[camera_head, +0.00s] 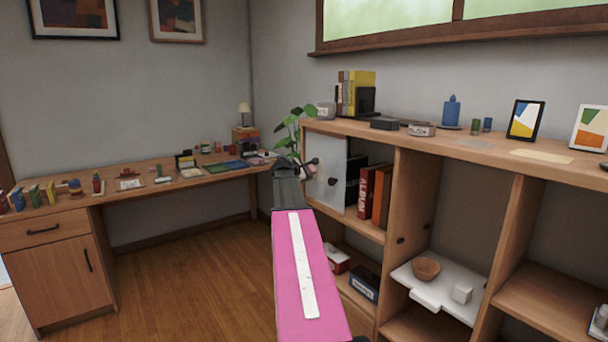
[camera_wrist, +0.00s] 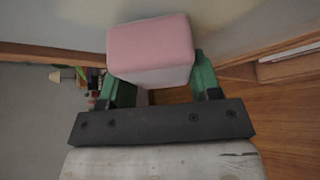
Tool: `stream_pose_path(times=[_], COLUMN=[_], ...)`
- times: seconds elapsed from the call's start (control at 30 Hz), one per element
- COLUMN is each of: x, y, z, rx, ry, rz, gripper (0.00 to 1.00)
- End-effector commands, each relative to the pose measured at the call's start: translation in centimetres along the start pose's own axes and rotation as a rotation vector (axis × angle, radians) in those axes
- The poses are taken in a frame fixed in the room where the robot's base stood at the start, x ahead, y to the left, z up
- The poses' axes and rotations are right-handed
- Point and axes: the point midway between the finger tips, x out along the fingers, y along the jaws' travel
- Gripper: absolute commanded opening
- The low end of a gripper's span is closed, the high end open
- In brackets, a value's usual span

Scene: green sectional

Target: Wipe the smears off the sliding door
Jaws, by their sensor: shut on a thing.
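The sliding door (camera_head: 331,158) is a pale panel at the left end of the wooden shelf unit, with a dark round spot, perhaps its pull. My gripper (camera_wrist: 160,85) has green fingers shut on a pink and white block (camera_wrist: 150,45), like a sponge. In the head view my gripper is at the door's left edge, mostly hidden by my arm, and a bit of pink shows beside the panel. A pale surface lies behind the block in the wrist view; I cannot tell whether they touch. I cannot make out the smears clearly; a dark mark lies near the gripper.
The shelf unit (camera_head: 403,200) holds books (camera_head: 375,195), a bowl (camera_head: 426,268) and boxes; frames and small items stand on top. A plant (camera_head: 290,130) is behind my gripper. A cluttered desk (camera_head: 130,190) stands left. The wooden floor (camera_head: 190,285) between is clear.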

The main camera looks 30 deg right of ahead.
Motion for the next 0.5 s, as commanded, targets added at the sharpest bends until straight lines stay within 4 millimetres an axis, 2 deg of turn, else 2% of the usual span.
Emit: stream_pose_path(times=[0.5], x=[0.17], y=[-0.4], z=[0.55], rx=[0.0], ry=[0.0], rz=[0.0], gripper=[0.39])
